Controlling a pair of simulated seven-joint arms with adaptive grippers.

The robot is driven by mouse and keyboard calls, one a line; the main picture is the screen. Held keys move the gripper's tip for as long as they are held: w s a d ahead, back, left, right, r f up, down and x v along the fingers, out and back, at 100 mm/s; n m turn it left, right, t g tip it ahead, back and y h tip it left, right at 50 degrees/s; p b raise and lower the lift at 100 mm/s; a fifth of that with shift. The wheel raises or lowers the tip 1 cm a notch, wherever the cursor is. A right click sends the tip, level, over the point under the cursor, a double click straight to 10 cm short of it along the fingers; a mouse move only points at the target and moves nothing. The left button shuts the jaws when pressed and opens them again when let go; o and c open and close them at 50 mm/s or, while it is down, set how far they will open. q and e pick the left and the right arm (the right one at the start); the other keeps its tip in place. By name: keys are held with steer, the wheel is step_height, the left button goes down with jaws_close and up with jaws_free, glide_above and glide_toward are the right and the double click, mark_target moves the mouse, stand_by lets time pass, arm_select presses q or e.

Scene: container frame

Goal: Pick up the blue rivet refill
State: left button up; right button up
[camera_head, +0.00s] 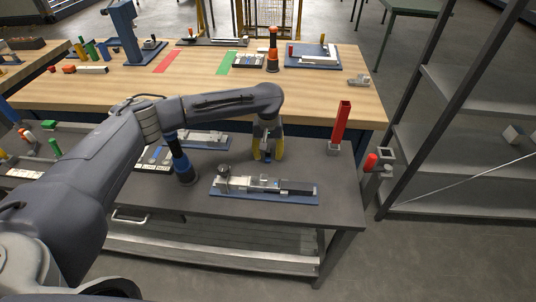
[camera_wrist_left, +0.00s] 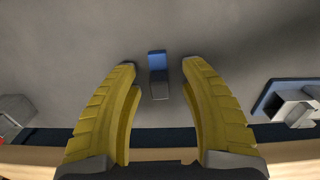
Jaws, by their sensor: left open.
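A small block with a blue end and a grey end, which looks like the blue rivet refill (camera_wrist_left: 158,62), is on the grey tabletop in the left wrist view. It lies between my left gripper's yellow fingertips (camera_wrist_left: 160,72), with a gap on each side. In the head view my left gripper (camera_head: 268,157) points down at the grey table, behind the front blue plate; its fingers largely hide the refill there. The left gripper is open and holds nothing. How far the fingertips are above the table is hard to tell. My right gripper is not in view.
A blue plate with a metal fixture (camera_head: 264,200) lies just in front of the gripper. Another fixture (camera_head: 205,138) is behind left. A black-and-blue upright tool (camera_head: 181,160) stands left. A red post (camera_head: 341,122) stands right. The wooden bench (camera_head: 330,96) is behind.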

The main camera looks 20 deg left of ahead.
arm_select(q)
jaws_close()
stand_by(0.4)
